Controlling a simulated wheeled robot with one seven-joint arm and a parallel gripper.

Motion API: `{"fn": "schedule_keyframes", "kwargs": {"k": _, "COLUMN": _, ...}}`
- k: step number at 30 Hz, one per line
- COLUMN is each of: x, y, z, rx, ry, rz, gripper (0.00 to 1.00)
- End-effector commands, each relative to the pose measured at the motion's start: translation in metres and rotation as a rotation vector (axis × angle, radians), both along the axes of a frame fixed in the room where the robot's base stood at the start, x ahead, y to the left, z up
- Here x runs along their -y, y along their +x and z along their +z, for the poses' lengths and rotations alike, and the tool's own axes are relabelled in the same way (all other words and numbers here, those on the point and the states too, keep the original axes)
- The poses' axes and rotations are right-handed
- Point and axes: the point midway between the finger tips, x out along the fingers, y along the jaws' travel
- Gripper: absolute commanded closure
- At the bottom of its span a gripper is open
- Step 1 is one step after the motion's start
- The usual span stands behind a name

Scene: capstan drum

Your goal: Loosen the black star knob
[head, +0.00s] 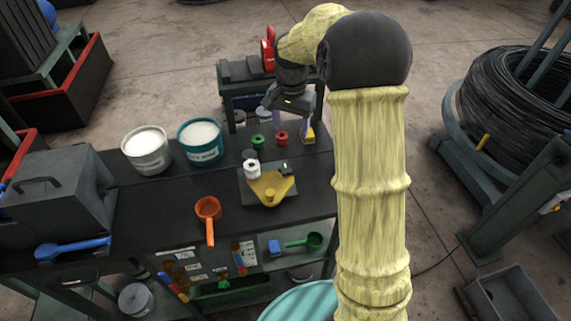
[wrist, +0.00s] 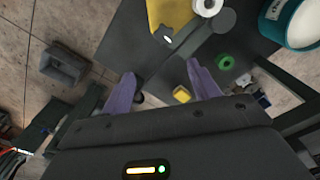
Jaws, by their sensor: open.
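My gripper (head: 290,122) hangs over the back right of the dark bench in the head view. In the wrist view its two purple fingers are spread wide, with nothing held between the tips (wrist: 161,70). A small dark round piece (head: 249,155) stands beside a white roll (head: 252,169); it also shows in the wrist view (wrist: 225,19), apart from the fingers. I cannot make out star lobes on it, so I cannot tell whether it is the black star knob. No other piece is clearly a star knob.
A yellow bracket (head: 268,187), green spool (head: 258,142), red spool (head: 282,138) and yellow block (head: 308,135) are on the bench (head: 165,210). A white tub (head: 147,150), teal tub (head: 201,143) and orange ladle (head: 208,209) stand left. A wire coil (head: 515,95) is right.

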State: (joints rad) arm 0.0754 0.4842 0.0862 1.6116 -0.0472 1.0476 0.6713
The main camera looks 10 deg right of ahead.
Motion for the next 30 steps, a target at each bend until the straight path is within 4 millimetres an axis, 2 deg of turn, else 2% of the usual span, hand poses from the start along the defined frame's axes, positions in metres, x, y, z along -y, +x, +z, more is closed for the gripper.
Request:
{"fn": "schedule_keyframes", "kwargs": {"k": 6, "x": -0.011, "y": -0.001, "z": -0.037, "rx": -0.006, "ry": 0.001, "rz": 0.021, "gripper": 0.39}}
{"fn": "schedule_keyframes", "kwargs": {"k": 21, "x": -0.012, "y": -0.002, "z": -0.124, "rx": -0.005, "ry": 0.001, "rz": 0.021, "gripper": 0.39}}
{"fn": "schedule_keyframes", "kwargs": {"k": 27, "x": -0.01, "y": -0.001, "z": -0.148, "rx": -0.003, "ry": 0.001, "rz": 0.019, "gripper": 0.39}}
{"fn": "schedule_keyframes", "kwargs": {"k": 30, "x": -0.008, "y": -0.001, "z": -0.152, "rx": -0.001, "ry": 0.001, "rz": 0.013, "gripper": 0.39}}
